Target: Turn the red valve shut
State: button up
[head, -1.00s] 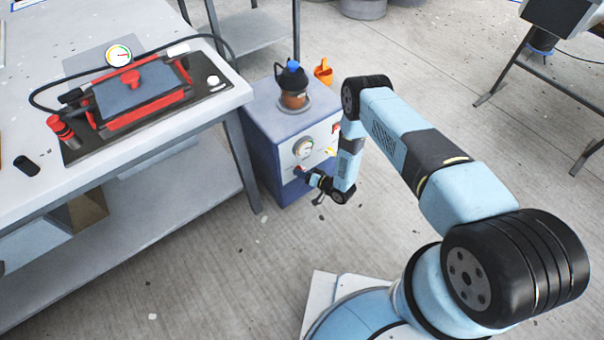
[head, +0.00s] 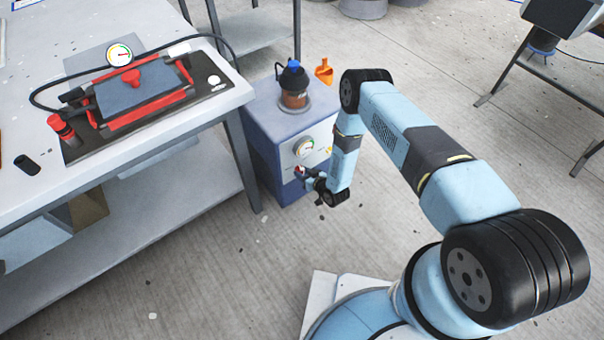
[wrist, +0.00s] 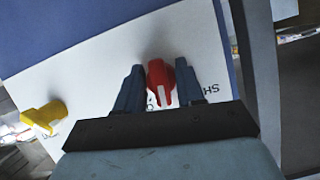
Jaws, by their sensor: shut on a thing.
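The red valve (wrist: 160,84) is a small red knob with a white mark, on the white front panel of a blue cabinet (head: 275,155). In the wrist view it sits between the two blue-grey fingers of my gripper (wrist: 158,74), which is shut on it. In the head view the red valve (head: 299,170) shows small at the panel's left, with my gripper (head: 305,175) at it. Dark lettering, partly hidden by the fingers, is on the panel beside the knob.
A yellow knob (wrist: 44,117) is on the same panel, to the left in the wrist view. A round gauge (head: 304,146) sits above the red valve. A workbench (head: 215,120) stands close on the left.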

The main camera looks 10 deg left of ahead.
jog(key=n+t, duration=0.1)
jog(key=n+t+h, duration=0.1)
jog(key=n, duration=0.1)
jog(key=shift+d+n+h, duration=0.15)
jog(key=shift+n+h, duration=0.15)
jog(key=n+t+h, duration=0.1)
jog(key=n+t, duration=0.1)
jog(key=n, duration=0.1)
jog(key=shift+n, duration=0.4)
dwell(0.4)
jog(key=o, duration=1)
jog(key=shift+o, duration=0.2)
jog(key=v, duration=1.3)
jog(key=shift+s, duration=0.45)
